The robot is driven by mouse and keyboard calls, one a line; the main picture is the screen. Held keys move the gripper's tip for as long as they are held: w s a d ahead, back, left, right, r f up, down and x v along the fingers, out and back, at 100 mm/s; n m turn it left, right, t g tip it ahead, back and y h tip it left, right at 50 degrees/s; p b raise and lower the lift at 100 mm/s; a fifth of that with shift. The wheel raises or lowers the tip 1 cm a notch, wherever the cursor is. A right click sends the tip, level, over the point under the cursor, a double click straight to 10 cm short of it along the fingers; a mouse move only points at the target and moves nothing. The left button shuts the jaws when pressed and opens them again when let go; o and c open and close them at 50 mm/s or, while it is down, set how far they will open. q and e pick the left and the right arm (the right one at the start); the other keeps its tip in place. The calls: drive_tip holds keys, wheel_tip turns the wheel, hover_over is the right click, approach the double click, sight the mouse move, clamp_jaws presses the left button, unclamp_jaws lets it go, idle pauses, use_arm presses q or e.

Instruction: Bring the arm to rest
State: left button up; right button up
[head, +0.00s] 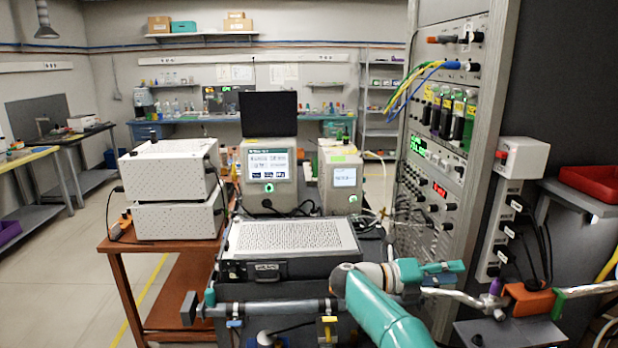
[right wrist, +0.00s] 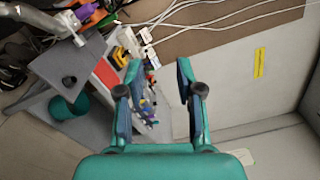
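My right arm (head: 385,315) comes in from the bottom of the head view, teal with a dark and metallic joint. My right gripper (head: 447,278) points to the right, in front of the instrument rack. In the right wrist view, its two teal fingers with dark pads (right wrist: 160,78) stand apart with nothing between them, so it is open and empty. My left gripper does not show in either view.
A black case (head: 265,272) with a perforated top stands before two display instruments. White boxes (head: 170,175) sit on a brown table at left. A tall rack (head: 445,130) stands right. A grey shelf (right wrist: 75,65) shows in the right wrist view. Open floor (head: 55,265) lies left.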

drive_tip(key=w+a+f+n+t+y, duration=0.1)
drive_tip(key=w+f+n+t+y, duration=0.55)
drive_tip(key=f+n+t, duration=0.75)
drive_tip(key=s+a+f+n+g+y, duration=0.1)
drive_tip(key=s+a+f+n+y, duration=0.15)
drive_tip(key=f+n, duration=0.4)
drive_tip(key=s+a+f+n+g+y, duration=0.1)
drive_tip(key=a+f+n+g+y, duration=0.2)
drive_tip(key=f+n, duration=0.4)
drive_tip(key=s+a+f+n+g+y, duration=0.2)
drive_tip(key=s+a+f+y, duration=0.1)
drive_tip(key=s+f, duration=0.4)
drive_tip(key=s+a+f+n+g+y, duration=0.1)
drive_tip(key=s+a+f+n+y, duration=0.2)
drive_tip(key=s+f, duration=0.35)
drive_tip(key=s+a+n+g+y, duration=0.2)
drive_tip(key=s+g, duration=0.1)
drive_tip(key=s, duration=0.9)
drive_tip(key=s+a+n+g+y, duration=0.2)
drive_tip(key=s+g, duration=0.2)
drive_tip(key=s, duration=0.9)
drive_tip(key=shift+s+a+f+g, duration=0.2)
drive_tip(key=shift+a+f+g, duration=0.1)
drive_tip(key=shift+a+f, duration=0.1)
